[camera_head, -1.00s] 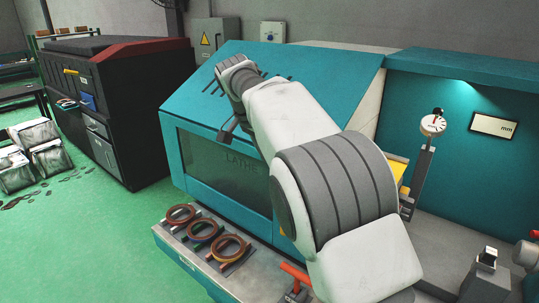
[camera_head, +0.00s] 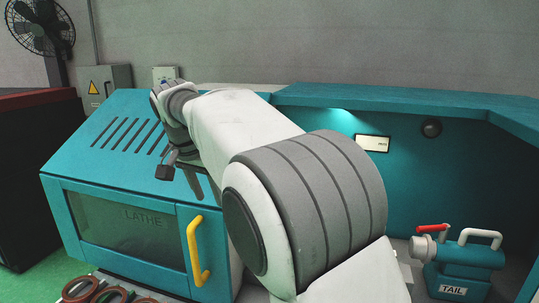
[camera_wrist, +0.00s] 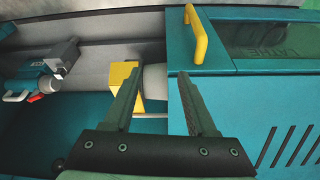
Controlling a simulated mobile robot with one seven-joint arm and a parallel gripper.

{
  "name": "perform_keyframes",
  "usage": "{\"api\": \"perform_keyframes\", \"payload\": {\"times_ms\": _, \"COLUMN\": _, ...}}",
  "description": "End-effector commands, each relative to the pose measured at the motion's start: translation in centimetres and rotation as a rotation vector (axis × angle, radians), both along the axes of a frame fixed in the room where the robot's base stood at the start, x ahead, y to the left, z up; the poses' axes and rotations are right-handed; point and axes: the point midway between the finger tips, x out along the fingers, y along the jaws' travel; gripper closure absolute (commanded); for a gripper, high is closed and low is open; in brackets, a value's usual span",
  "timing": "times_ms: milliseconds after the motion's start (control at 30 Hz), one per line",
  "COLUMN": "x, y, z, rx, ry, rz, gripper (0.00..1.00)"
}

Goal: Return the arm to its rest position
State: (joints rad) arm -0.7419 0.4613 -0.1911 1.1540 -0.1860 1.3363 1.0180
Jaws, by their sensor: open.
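In the head view the end of my arm is at upper left, over the lathe's slotted top, and the fingers are too small to judge. In the wrist view my gripper (camera_wrist: 160,95) shows two dark fingers spread wide apart, with nothing between them. Behind the fingers are a yellow block (camera_wrist: 124,85) and the teal lathe cover with its yellow handle (camera_wrist: 196,35). No part is held.
The teal tailstock (camera_head: 465,268) with a red lever stands at lower right. Brown rings (camera_head: 95,292) lie at the lower left edge. A fan (camera_head: 40,28) and grey boxes are by the back wall. A dark cabinet (camera_head: 30,180) stands at left.

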Motion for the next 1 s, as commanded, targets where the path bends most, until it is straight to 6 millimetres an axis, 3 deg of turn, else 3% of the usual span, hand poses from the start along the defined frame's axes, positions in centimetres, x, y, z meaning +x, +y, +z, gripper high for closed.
{"api": "perform_keyframes", "payload": {"times_ms": 100, "x": -0.9, "y": -4.1, "z": 1.3, "rx": 0.021, "ry": 0.010, "rz": 0.026, "gripper": 0.43}}
{"api": "perform_keyframes", "payload": {"times_ms": 500, "x": -6.7, "y": -15.0, "z": 3.3, "rx": 0.066, "ry": -0.001, "rz": 0.145, "gripper": 0.43}}
{"api": "perform_keyframes", "payload": {"times_ms": 733, "x": -11.4, "y": -19.9, "z": 3.0, "rx": 0.071, "ry": -0.030, "rz": 0.215, "gripper": 0.43}}
{"api": "perform_keyframes", "payload": {"times_ms": 1000, "x": -17.4, "y": -24.2, "z": 1.2, "rx": 0.051, "ry": -0.074, "rz": 0.292, "gripper": 0.43}}
